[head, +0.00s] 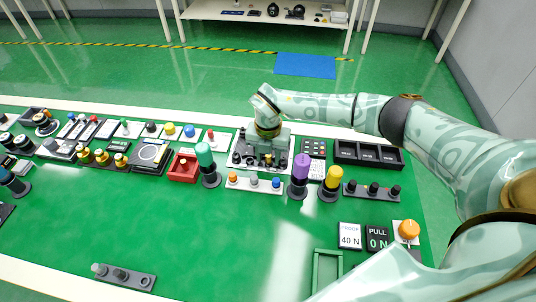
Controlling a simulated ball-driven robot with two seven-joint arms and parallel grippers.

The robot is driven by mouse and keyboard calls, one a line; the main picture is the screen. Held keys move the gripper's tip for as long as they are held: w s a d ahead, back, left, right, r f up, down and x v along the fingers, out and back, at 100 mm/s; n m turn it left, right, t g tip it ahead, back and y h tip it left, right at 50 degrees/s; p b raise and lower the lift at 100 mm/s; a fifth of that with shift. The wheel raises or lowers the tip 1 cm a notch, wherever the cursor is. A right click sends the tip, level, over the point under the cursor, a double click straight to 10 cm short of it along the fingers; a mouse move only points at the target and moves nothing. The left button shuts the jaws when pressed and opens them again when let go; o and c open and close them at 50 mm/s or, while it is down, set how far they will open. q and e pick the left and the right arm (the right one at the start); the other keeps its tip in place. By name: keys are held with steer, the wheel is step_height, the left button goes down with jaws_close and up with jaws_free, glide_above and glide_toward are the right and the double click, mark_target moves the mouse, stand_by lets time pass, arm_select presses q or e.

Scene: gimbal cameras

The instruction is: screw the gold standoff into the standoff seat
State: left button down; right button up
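My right gripper (265,158) points down over a white-edged plate (237,165) with small dark posts, at the back middle of the table in the head view. The gripper's wrist and body cover the middle of this plate. The fingertips are too small to show whether they are open or shut. I cannot make out the gold standoff for certain; it may be hidden at the fingertips. The standoff seat is not clearly told apart from the other dark parts on the plate. My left gripper is not in view.
Near the plate stand a teal knob (205,160), a purple cylinder (300,170), a yellow cylinder (332,179) and a red box (184,168). Several gold-topped parts (102,157) stand farther left. A black tray (368,154) lies right. The green table's front middle (200,235) is clear.

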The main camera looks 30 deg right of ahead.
step_height(320, 180, up, 16)
steer(key=p, duration=0.4)
steer(key=shift+r, duration=0.15)
